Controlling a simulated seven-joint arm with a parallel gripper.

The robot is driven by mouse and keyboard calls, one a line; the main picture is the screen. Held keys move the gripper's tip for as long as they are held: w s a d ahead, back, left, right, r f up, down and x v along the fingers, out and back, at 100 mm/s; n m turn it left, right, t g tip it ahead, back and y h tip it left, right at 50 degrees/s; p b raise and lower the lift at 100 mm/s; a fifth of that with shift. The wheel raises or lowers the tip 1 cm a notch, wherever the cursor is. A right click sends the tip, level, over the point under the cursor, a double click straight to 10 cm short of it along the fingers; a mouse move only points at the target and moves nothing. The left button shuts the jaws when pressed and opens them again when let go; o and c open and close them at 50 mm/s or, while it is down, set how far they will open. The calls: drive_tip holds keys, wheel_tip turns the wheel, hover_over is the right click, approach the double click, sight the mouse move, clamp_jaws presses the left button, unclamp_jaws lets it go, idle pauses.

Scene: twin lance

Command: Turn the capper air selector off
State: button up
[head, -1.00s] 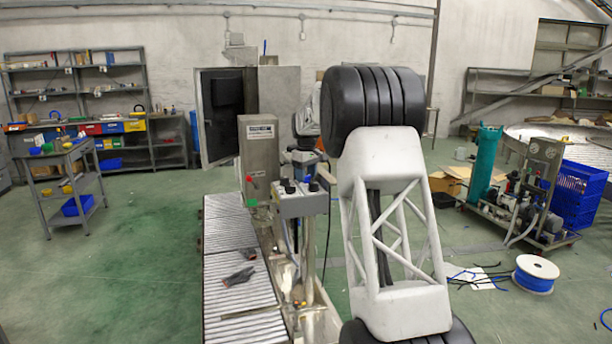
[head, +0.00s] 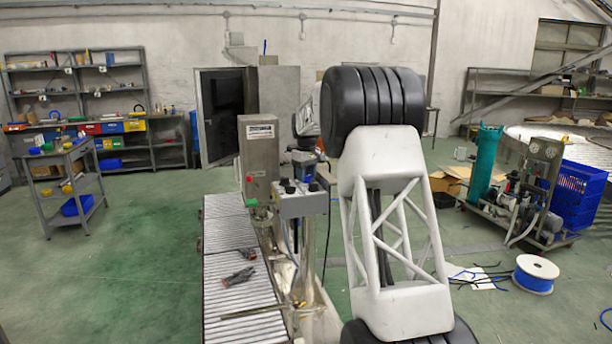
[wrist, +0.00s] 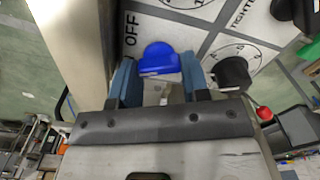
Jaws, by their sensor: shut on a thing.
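A blue knob (wrist: 160,60) sits on a white panel with printed dials, seen close up in the wrist view; I take it to be the capper air selector. The word OFF (wrist: 131,28) is printed on the panel to the left of the knob. My gripper (wrist: 160,80) has its two blue-grey fingers on either side of the knob, shut on it. In the head view, my gripper (head: 304,172) is just above the grey control box (head: 301,204), partly hidden behind its own wrist.
Black knobs (wrist: 234,72) and a red button (wrist: 264,113) are to the right of the blue knob in the wrist view. A tall grey cabinet (head: 258,160) stands left of the control box. A roller conveyor (head: 225,235) runs below, with a dark tool on it.

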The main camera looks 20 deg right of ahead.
drive_tip(key=m, duration=0.5)
drive_tip(key=shift+d+m, duration=0.15)
drive_tip(key=shift+m, duration=0.15)
drive_tip(key=m, duration=0.5)
drive_tip(key=shift+d+r, duration=0.1)
drive_tip(key=shift+m, duration=0.3)
drive_tip(key=o, duration=0.6)
drive_tip(key=shift+o, duration=0.2)
drive_tip(key=shift+n, duration=0.5)
